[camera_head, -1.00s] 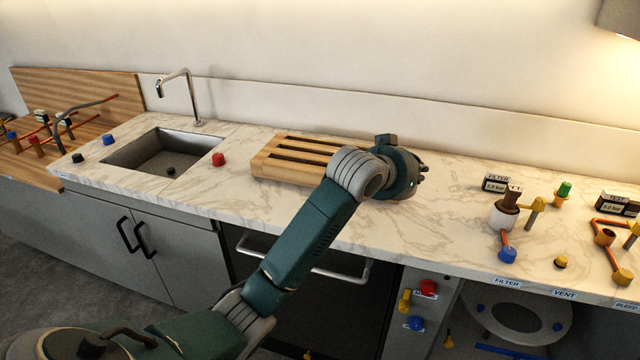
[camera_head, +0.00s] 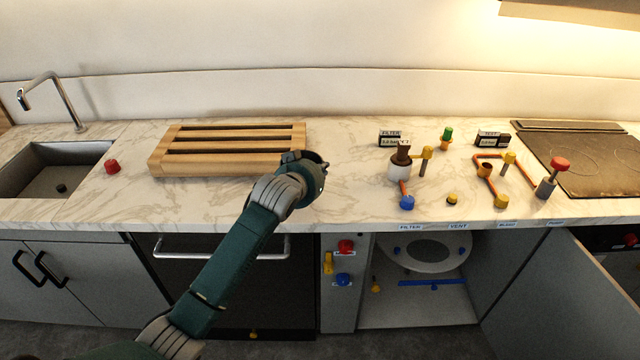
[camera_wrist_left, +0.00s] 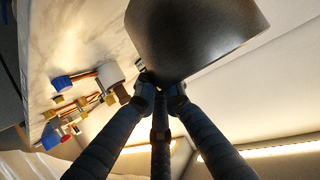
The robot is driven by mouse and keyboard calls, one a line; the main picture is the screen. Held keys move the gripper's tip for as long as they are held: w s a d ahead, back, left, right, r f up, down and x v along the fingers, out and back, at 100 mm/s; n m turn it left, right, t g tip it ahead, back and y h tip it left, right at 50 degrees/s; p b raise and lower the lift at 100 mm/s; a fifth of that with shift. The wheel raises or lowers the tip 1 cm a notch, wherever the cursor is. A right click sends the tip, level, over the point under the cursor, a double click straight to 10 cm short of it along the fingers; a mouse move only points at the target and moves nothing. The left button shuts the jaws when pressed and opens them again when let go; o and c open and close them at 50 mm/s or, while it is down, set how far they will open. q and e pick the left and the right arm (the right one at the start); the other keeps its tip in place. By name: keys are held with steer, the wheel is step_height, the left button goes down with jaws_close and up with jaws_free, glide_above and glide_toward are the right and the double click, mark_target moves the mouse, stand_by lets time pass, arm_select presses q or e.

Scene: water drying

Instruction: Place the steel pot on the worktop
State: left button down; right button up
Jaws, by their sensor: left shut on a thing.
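In the left wrist view a dark grey, smooth, rounded metal vessel, which I take to be the steel pot (camera_wrist_left: 195,40), fills the top middle. The dark fingers of my left gripper (camera_wrist_left: 160,94) are shut on its near edge. In the head view my left gripper (camera_head: 312,174) is over the marble worktop (camera_head: 345,205), by the right end of the wooden rack. My own arm and hand hide most or all of the pot there. I cannot tell whether the pot touches the worktop. My right gripper is not in view.
The slatted wooden rack (camera_head: 230,172) lies just left of the gripper. To its right stand a filter assembly (camera_head: 400,170), copper pipes and valves. A dark hob (camera_head: 585,160) is far right, a sink (camera_head: 55,170) far left. Bare marble lies between rack and filter.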

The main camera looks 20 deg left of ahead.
arm_select(q)
step_height(320, 180, down, 6)
steer(key=shift+r+p, duration=0.1)
steer(key=shift+p, duration=0.25)
steer(key=c, duration=1.8)
jaws_free()
steer(key=shift+c, duration=0.2)
